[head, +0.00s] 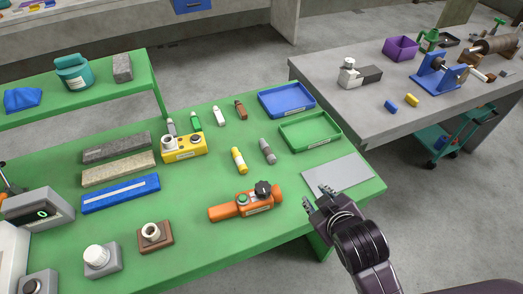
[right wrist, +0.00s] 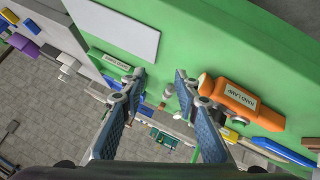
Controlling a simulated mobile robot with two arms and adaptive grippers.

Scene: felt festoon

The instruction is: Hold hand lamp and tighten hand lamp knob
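The orange hand lamp (head: 232,210) lies on the green table, its body running left to right, with a green button and a white label. Its black lobed hand lamp knob (head: 263,188) stands up near the lamp's right end. My right gripper (head: 320,199) is open and empty, to the right of the lamp and apart from it, by the grey plate. In the right wrist view the open gripper (right wrist: 159,77) shows a clear gap between its fingers, with the labelled hand lamp (right wrist: 245,103) beside the right finger. My left gripper is not in view.
The grey plate (head: 339,174) lies flat near the table's right end. Behind the lamp are a yellow stick (head: 239,160), a grey one (head: 268,151) and a green tray (head: 310,132). A brown block (head: 155,238) stands to the left, with clear table between.

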